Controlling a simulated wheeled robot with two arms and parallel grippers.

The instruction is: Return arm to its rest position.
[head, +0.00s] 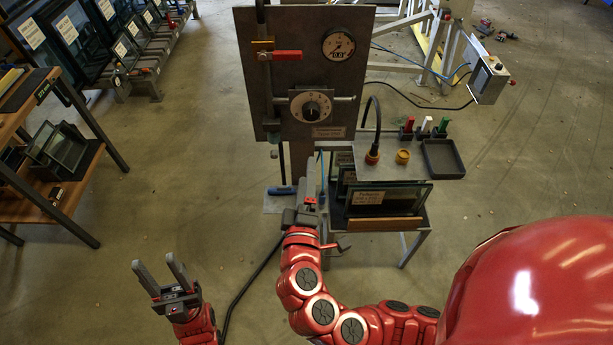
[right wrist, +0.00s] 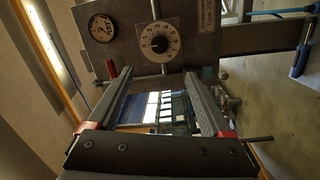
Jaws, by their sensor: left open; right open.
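My left gripper (head: 157,272) is open and empty in the lower left of the head view, its two fingers pointing up over bare floor. My right gripper (head: 309,182) is near the middle of the head view, in front of the lower part of the grey panel (head: 312,70) and left of the small stand. In the right wrist view the right gripper (right wrist: 158,78) has its fingers spread with nothing held between them. The panel's white dial (right wrist: 159,41) shows beyond the fingertips. The red arm behind the right gripper is bent.
The panel carries a gauge (head: 338,45), a red-handled lever (head: 287,55) and a dial (head: 311,106). The stand holds dark framed panes (head: 385,196) and a grey tray (head: 443,158). A wooden shelf (head: 30,195) stands at left. Floor between shelf and panel is clear.

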